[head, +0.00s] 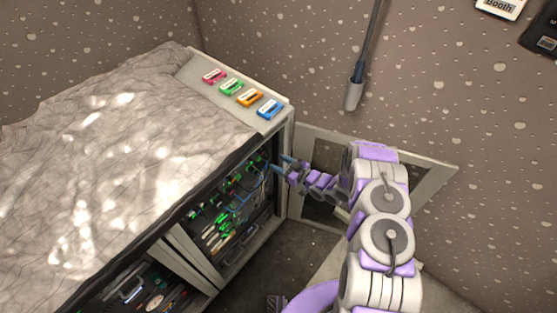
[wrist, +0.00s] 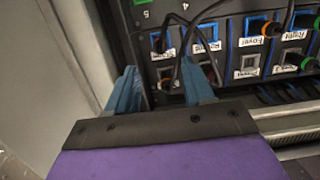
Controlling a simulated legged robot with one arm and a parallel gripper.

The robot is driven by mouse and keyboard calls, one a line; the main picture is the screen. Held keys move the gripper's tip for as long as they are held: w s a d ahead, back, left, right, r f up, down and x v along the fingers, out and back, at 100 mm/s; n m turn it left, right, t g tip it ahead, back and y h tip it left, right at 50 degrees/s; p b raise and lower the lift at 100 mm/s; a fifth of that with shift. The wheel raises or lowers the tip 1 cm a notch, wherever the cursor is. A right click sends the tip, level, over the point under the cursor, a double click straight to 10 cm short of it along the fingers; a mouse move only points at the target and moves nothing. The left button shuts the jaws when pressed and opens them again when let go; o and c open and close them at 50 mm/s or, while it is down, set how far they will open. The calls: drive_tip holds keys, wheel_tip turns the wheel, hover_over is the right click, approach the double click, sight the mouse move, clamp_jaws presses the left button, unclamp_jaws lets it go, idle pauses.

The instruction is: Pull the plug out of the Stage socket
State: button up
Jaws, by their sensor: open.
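My gripper (wrist: 165,82) is open, its two blue fingers apart in front of the socket panel (wrist: 232,25) in the wrist view. The labels are upside down; one reads Foyer (wrist: 246,42) and another Right (wrist: 295,34). I cannot make out which socket is Stage. In the head view my gripper (head: 279,166) is at the right edge of the open cabinet (head: 286,190).
Black cables (wrist: 178,50) cross the panel close to the fingers. Other plugs, one orange-ringed (wrist: 272,29) and one green-ringed (wrist: 308,63), sit to the right. The cabinet door (head: 425,187) stands open beside my arm.

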sight(266, 155)
drive_tip(key=x, duration=0.4)
drive_tip(key=b+x, duration=0.1)
drive_tip(key=x, duration=0.3)
drive_tip(key=shift+s+a+f, duration=0.2)
drive_tip(key=shift+s+a, duration=0.05)
drive_tip(key=shift+a, duration=0.1)
drive_tip(key=shift+w, duration=0.15)
drive_tip(key=shift+w+d+r, duration=0.1)
drive_tip(key=shift+w+d, duration=0.05)
drive_tip(key=shift+d, duration=0.05)
drive_tip(key=shift+d+r, duration=0.15)
drive_tip(key=shift+d, duration=0.45)
drive_tip(key=shift+a, duration=0.8)
drive_tip(key=c, duration=0.3)
drive_tip(key=shift+a, duration=0.15)
drive_tip(key=shift+c, duration=1.4)
drive_tip(key=shift+d, duration=0.7)
clamp_jaws()
